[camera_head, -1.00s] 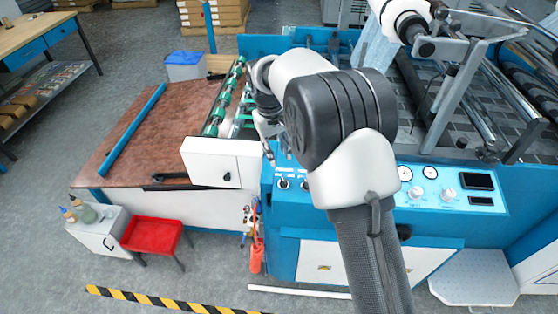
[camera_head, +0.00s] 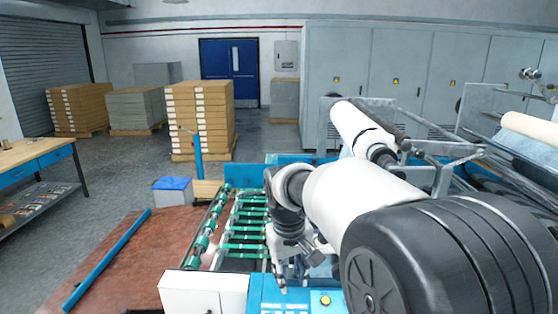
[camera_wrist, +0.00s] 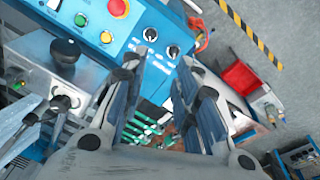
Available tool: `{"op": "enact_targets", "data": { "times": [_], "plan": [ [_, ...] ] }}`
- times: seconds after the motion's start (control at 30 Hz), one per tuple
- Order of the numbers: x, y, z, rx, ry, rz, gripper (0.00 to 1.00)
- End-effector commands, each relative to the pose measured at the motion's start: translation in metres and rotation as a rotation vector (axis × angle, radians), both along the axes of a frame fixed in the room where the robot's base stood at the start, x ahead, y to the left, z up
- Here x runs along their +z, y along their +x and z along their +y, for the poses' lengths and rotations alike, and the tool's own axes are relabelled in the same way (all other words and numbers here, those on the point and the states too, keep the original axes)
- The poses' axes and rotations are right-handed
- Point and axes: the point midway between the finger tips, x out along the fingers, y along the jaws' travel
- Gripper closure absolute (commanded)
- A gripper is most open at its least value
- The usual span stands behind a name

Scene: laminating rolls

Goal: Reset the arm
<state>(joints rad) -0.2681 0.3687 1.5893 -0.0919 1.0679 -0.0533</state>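My arm reaches from the lower right of the head view towards the machine. My gripper (camera_head: 296,268) hangs over the front of the laminating machine, beside the green-wheeled conveyor (camera_head: 243,232). In the wrist view my gripper (camera_wrist: 167,58) has its two fingers apart with nothing between them, so it is open and empty. Through and beyond the fingers show the blue control panel (camera_wrist: 130,25) with a red stop button and dark knobs. Part of the conveyor lies below the gap. A white laminating roll (camera_head: 362,130) sits on the machine behind my arm.
A brown table (camera_head: 135,255) with a blue bar stands left of the conveyor. A blue-lidded box (camera_head: 173,191) is behind it. Pallets of stacked cartons (camera_head: 200,118) and grey cabinets (camera_head: 400,85) stand at the back. A red tray (camera_wrist: 240,77) shows in the wrist view. Floor at left is open.

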Motion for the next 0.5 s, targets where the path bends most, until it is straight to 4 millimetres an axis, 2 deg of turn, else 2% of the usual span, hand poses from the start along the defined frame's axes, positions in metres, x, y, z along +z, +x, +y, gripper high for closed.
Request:
{"op": "enact_targets", "data": {
  "times": [0.03, 0.1, 0.23, 0.37, 0.5],
  "plan": [
    [0.017, -0.019, -0.014, -0.026, 0.013, -0.023, 0.72],
    [0.033, -0.044, -0.031, -0.059, 0.029, -0.046, 0.72],
    [0.054, -0.094, -0.058, -0.119, 0.055, -0.096, 0.72],
    [0.062, -0.147, -0.081, -0.180, 0.082, -0.144, 0.72],
    [0.056, -0.204, -0.099, -0.244, 0.106, -0.198, 0.72]
  ]
}}
